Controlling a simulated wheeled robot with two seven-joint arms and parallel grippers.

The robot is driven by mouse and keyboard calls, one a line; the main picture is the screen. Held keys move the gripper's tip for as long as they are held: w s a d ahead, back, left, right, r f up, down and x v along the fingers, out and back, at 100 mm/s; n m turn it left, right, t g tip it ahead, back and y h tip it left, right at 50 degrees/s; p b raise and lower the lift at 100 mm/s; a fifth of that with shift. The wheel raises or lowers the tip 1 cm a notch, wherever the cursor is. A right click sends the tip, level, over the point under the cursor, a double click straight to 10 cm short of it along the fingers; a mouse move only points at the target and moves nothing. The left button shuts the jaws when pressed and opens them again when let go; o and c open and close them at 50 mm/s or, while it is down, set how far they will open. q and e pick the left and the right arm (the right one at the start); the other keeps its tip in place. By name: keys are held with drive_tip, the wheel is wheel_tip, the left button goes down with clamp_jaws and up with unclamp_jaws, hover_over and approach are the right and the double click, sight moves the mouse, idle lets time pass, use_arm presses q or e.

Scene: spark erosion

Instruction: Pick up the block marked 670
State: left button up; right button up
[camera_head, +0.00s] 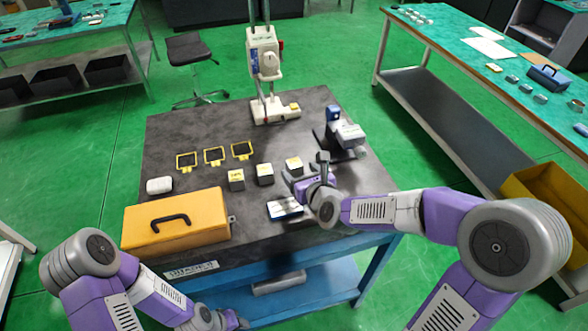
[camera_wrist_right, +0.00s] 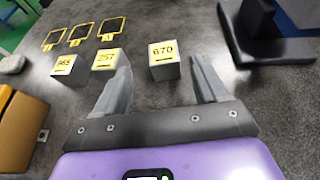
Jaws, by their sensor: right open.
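The block marked 670 (camera_wrist_right: 164,64) is a pale cube with a yellow label on top. It also shows in the head view (camera_head: 294,166), at the right end of a row of three blocks on the dark table (camera_head: 190,130). My right gripper (camera_head: 306,174) is open and empty, close in front of this block. In the right wrist view its two fingers (camera_wrist_right: 158,66) point toward the block, which appears between their tips; contact cannot be told. My left gripper (camera_head: 232,320) is low at the table's front, partly cut off, its jaws unclear.
Two similar blocks, one marked 257 (camera_wrist_right: 108,63) and another (camera_wrist_right: 62,68), stand to the left. Yellow-framed pads (camera_head: 214,156) lie behind them. A yellow toolbox (camera_head: 177,220) is front left. A grey-blue device (camera_head: 345,135) stands right; a blue-white item (camera_head: 284,208) lies near my right gripper.

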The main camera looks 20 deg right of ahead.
sight(296, 164)
drive_tip(key=x, duration=0.6)
drive_tip(key=shift+w+d, duration=0.2)
drive_tip(key=c, duration=1.2)
